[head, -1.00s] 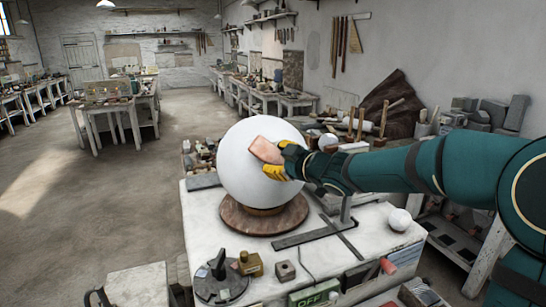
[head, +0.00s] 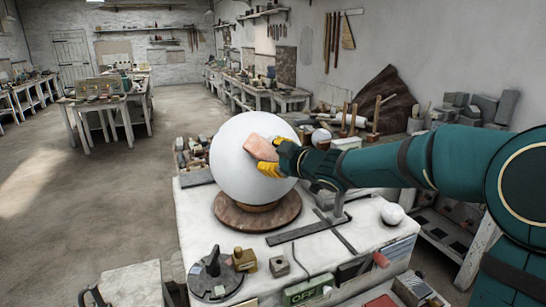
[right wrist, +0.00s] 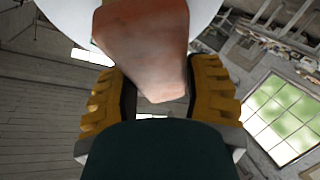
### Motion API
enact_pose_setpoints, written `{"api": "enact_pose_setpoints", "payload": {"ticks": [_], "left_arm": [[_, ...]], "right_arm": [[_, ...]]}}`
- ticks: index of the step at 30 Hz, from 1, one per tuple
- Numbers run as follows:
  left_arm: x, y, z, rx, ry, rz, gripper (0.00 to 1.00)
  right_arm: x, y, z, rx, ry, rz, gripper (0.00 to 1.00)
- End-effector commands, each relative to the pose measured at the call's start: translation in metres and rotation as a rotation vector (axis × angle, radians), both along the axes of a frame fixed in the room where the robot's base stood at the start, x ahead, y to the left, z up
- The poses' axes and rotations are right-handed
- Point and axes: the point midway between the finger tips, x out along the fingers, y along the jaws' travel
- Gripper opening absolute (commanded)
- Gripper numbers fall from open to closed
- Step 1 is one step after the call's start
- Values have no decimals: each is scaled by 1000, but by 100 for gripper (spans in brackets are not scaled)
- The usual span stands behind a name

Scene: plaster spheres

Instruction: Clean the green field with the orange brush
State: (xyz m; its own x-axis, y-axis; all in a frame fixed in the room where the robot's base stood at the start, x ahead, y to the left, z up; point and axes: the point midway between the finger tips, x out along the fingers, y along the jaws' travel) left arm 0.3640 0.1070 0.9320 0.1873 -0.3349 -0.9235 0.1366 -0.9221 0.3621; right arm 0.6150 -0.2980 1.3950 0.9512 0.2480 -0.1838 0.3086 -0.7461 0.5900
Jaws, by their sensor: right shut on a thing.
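A large white plaster sphere (head: 232,165) rests on a round brown wooden base on the bench. No green field shows on the side of it that I see. My right gripper (head: 268,158) is at the sphere's upper right, its yellow fingers shut on a plain orange-pink block (head: 259,147), which seems to be the orange brush. The block lies against or just in front of the sphere; I cannot tell if they touch. In the right wrist view the block (right wrist: 143,45) sits between both yellow fingers, with the white sphere behind it. My left gripper is not in view.
Mallets and blocks stand behind. Open floor lies to the left.

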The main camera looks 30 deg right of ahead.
Motion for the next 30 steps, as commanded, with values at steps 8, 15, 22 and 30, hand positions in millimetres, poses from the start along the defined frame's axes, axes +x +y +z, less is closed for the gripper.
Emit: {"api": "enact_pose_setpoints", "payload": {"ticks": [8,15,22,30], "left_arm": [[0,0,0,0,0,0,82],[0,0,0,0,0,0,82],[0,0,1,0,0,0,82],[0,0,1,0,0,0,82]], "right_arm": [[5,-1,-2,0,0,1,9],[5,-2,-4,0,0,0,9],[0,-9,-8,0,-1,-1,9],[-4,-15,-15,1,0,0,9]]}}
